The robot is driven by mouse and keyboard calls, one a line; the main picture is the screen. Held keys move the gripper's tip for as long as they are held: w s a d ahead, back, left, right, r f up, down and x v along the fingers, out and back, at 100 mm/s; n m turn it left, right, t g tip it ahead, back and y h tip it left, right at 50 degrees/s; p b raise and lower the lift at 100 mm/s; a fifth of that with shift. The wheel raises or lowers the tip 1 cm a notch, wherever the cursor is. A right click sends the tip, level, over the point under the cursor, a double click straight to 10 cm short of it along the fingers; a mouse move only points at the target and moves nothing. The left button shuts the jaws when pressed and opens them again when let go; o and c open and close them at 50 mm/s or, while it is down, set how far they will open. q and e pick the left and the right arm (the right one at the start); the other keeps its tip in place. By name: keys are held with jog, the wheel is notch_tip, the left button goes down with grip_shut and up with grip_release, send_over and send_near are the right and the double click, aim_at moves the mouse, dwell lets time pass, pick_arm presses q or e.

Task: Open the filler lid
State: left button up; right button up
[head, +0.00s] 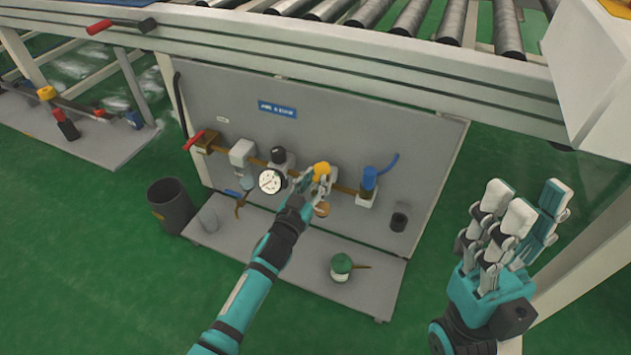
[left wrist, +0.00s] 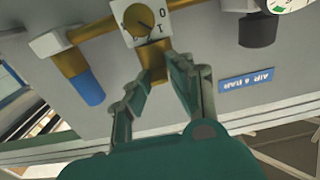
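The filler lid appears to be the yellow-orange cap (head: 321,169) on a filler unit in the middle of the pipe row on the grey panel. The left wrist view shows a brass-yellow neck (left wrist: 152,66) next to a white block with a round dial (left wrist: 140,20). My left gripper (head: 312,184) is at the cap; in the left wrist view its fingertips (left wrist: 158,74) lie close around the neck. Whether they press on it cannot be told. My right gripper (head: 527,218) is raised at the right, open and empty, away from the panel.
A round gauge (head: 271,181) sits just left of my left gripper, and a blue-topped valve (head: 368,182) to its right. A green-topped pot (head: 341,265) stands on the base plate. A dark bin (head: 171,204) stands at the left. The conveyor frame (head: 350,75) runs above the panel.

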pick_arm(q)
jog(key=o, duration=0.4)
jog(key=shift+c, duration=0.2)
jog(key=v, duration=1.2)
